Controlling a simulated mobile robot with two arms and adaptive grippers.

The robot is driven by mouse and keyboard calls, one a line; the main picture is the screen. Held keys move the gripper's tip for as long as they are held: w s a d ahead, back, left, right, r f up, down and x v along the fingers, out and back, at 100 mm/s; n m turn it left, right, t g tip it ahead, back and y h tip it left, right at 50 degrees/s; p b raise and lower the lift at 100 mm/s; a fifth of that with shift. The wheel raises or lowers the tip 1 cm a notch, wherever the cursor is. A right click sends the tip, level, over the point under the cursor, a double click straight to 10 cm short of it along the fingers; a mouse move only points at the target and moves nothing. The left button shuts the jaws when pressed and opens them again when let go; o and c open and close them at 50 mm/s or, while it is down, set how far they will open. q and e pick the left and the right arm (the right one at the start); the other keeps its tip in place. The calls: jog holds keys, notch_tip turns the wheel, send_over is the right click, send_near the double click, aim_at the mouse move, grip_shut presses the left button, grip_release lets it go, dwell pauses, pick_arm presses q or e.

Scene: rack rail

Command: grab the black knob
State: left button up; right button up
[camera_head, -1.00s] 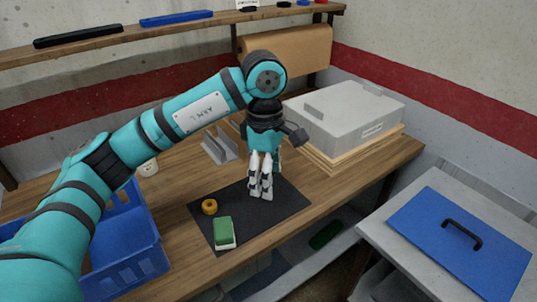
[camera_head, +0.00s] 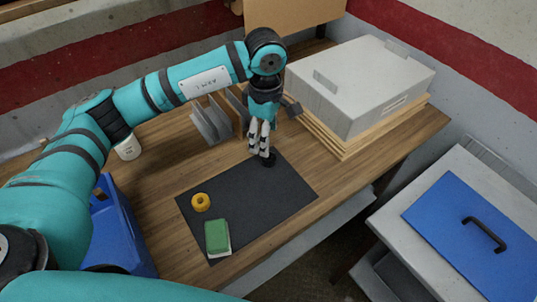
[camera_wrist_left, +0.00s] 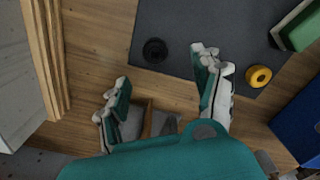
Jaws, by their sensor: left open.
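The black knob (camera_wrist_left: 155,50) is a small round dark piece on the dark mat (camera_wrist_left: 190,20) near its edge in the left wrist view. It also shows in the head view (camera_head: 269,161), at the mat's far edge just below my left gripper's fingertips. My left gripper (camera_head: 261,150) points down over it and is open and empty. In the left wrist view its fingers (camera_wrist_left: 162,82) are spread wide, with the knob beyond the gap between them. My right gripper does not show.
A yellow ring (camera_head: 201,202) and a green and white block (camera_head: 217,237) lie on the mat. Grey angled brackets (camera_head: 211,123) stand left of the gripper. A grey case (camera_head: 360,85) on wooden boards stands to the right. A blue bin (camera_head: 118,225) is at left.

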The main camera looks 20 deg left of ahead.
aim_at(269, 157)
pick_arm(q)
notch_tip(269, 157, down, 3)
jog(key=shift+f, duration=0.1)
jog(key=shift+w+f+p, duration=0.1)
jog(key=shift+f+p, duration=0.1)
jog(key=shift+p, duration=0.15)
jog(key=shift+d+f+p, duration=0.1)
jog(key=shift+f+p, duration=0.2)
jog(key=shift+f, duration=0.05)
jog(key=f, duration=0.1)
jog(key=f+p, duration=0.1)
jog(key=f, duration=0.1)
jog(key=shift+w+d+f, duration=0.15)
jog(key=shift+w+f, duration=0.05)
jog(key=shift+f, duration=0.45)
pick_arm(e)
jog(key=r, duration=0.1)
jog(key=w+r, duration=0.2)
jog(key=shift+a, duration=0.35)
pick_arm(q)
jog(key=shift+c, duration=0.4)
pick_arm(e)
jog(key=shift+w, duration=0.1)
